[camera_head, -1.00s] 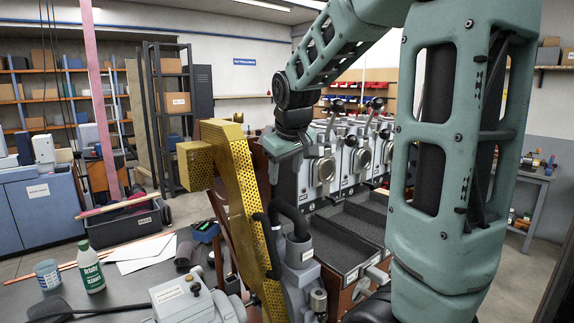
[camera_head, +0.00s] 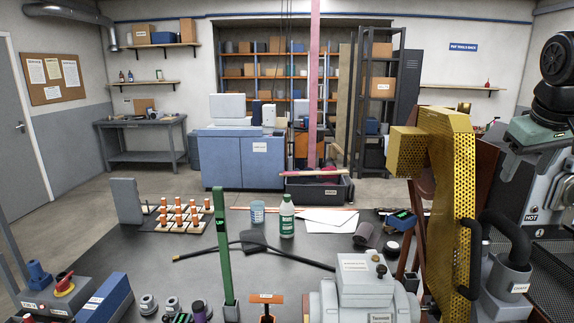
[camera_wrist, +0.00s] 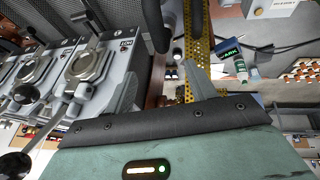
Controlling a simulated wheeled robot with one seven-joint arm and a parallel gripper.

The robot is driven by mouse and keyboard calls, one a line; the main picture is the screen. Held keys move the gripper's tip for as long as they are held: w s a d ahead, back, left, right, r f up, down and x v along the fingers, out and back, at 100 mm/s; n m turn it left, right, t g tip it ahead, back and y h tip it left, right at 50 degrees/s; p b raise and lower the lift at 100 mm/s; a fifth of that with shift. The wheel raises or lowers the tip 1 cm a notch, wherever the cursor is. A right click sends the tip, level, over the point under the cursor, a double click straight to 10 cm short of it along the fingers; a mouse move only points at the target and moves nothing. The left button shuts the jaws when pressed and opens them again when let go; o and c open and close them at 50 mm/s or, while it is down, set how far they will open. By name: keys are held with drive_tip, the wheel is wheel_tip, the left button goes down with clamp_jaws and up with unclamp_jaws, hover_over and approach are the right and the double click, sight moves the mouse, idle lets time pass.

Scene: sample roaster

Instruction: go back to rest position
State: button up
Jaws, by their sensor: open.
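My gripper shows in the wrist view (camera_wrist: 160,82) with its two grey fingers spread apart and nothing between them. In the head view only part of my gripper and wrist shows at the right edge, above the roaster bank (camera_head: 543,190). In the wrist view the roaster bank (camera_wrist: 97,68), with round metal fronts and levers, lies to the left of the fingers. The yellow perforated guard (camera_wrist: 198,45) lies beyond the right finger. I cannot judge the exact clearance to either.
The yellow guard (camera_head: 455,190) stands at the right of the dark workbench (camera_head: 190,262). On the bench are a green-labelled bottle (camera_head: 287,216), a blue-grey jar (camera_head: 258,213), a green upright post (camera_head: 223,250) and a grey machine (camera_head: 362,290). Open floor lies behind the bench.

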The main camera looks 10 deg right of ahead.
drive_tip(key=a+f+n+y+b, duration=0.15)
drive_tip(key=a+f, duration=0.35)
drive_tip(key=a, duration=0.6)
drive_tip(key=a+f+n+y+b, duration=0.1)
drive_tip(key=a+f+n+y, duration=0.15)
drive_tip(key=a+f, duration=0.6)
drive_tip(key=s+a+f+n+g+b, duration=0.1)
drive_tip(key=s+a+f+n+g, duration=0.1)
drive_tip(key=s+a, duration=0.6)
drive_tip(key=s+a+f+n+g+b, duration=0.1)
drive_tip(key=s+a+f+n, duration=0.3)
drive_tip(key=s+a+f, duration=0.3)
drive_tip(key=s+a, duration=0.1)
drive_tip(key=a, duration=0.3)
drive_tip(key=shift+s+a+g+b, duration=0.4)
